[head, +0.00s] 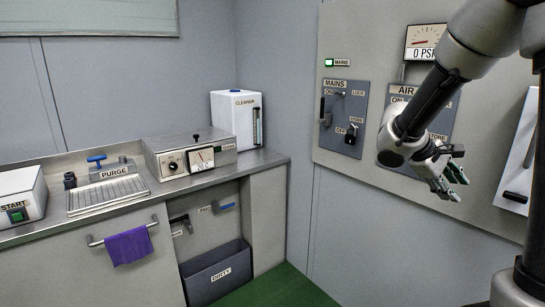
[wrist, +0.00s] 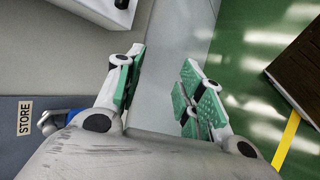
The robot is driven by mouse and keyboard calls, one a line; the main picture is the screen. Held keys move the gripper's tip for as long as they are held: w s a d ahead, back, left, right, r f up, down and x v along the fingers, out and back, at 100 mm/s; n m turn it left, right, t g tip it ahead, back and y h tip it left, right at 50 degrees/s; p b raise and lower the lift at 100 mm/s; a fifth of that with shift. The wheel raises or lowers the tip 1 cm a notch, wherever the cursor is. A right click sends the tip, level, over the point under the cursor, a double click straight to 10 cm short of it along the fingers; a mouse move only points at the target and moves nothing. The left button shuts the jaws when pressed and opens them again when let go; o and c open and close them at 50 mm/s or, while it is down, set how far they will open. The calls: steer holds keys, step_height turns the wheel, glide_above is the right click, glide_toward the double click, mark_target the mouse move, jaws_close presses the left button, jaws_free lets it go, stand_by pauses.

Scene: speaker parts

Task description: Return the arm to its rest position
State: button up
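My gripper (head: 457,175) hangs at the right of the head view, at the end of my bent arm, in front of the grey wall panel (head: 386,165). In the wrist view my gripper (wrist: 163,72) has its two green-padded fingers apart, with nothing between them. Its fingers point away from the AIR plate (head: 405,93), which my arm partly covers. Whether the gripper touches the panel cannot be told.
The MAINS plate (head: 341,118) with its levers is left of my arm. A white box (head: 519,150) is on the panel's right. The counter (head: 175,186) carries a CLEANER container (head: 232,120). A DIRTY bin (head: 215,273) stands below. Green floor (head: 270,291) is open.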

steer(key=s+a+r+m+t+y, duration=0.2)
steer(key=s+a+y, duration=0.2)
steer(key=s, duration=0.6)
steer(key=s+a+r+m+t+y, duration=0.2)
steer(key=s+a+y, duration=0.3)
steer(key=s, duration=0.4)
steer(key=shift+s+a+r+m, duration=0.4)
steer(key=shift+a+r+m, duration=0.3)
steer(key=shift+a+r, duration=0.05)
